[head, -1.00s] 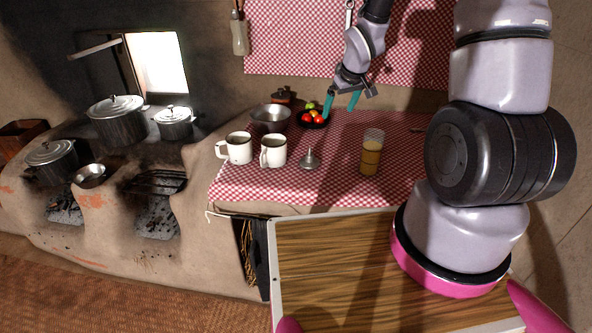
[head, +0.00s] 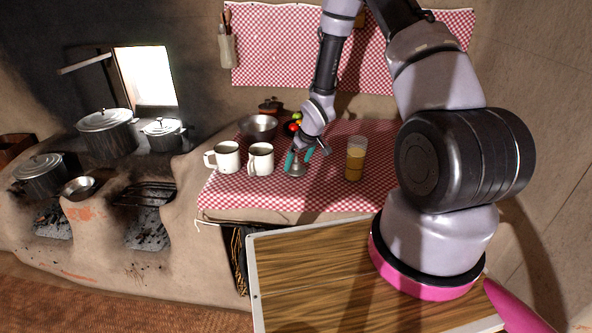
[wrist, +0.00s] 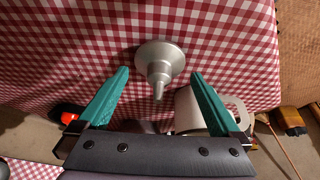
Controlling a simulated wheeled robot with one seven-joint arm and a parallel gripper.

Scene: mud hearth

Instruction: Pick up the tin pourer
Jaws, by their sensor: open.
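The tin pourer (head: 296,169) is a small grey metal piece with a wide round base and a narrow spout. It stands upright on the red-checked cloth, right of the two white mugs. My gripper (head: 300,156) is open just above it, its teal fingers pointing down at it. In the wrist view the pourer (wrist: 160,58) lies in the gap between the open fingertips (wrist: 160,73), its spout pointing toward the palm. The fingers do not appear to touch it. In the head view my gripper hides part of its top.
White mugs (head: 227,157) and (head: 261,159) stand close at the left. A glass with yellow contents (head: 355,160) stands at the right. A metal bowl (head: 258,127) and red fruit (head: 293,127) are behind. Cloth in front of the pourer (head: 285,195) is clear.

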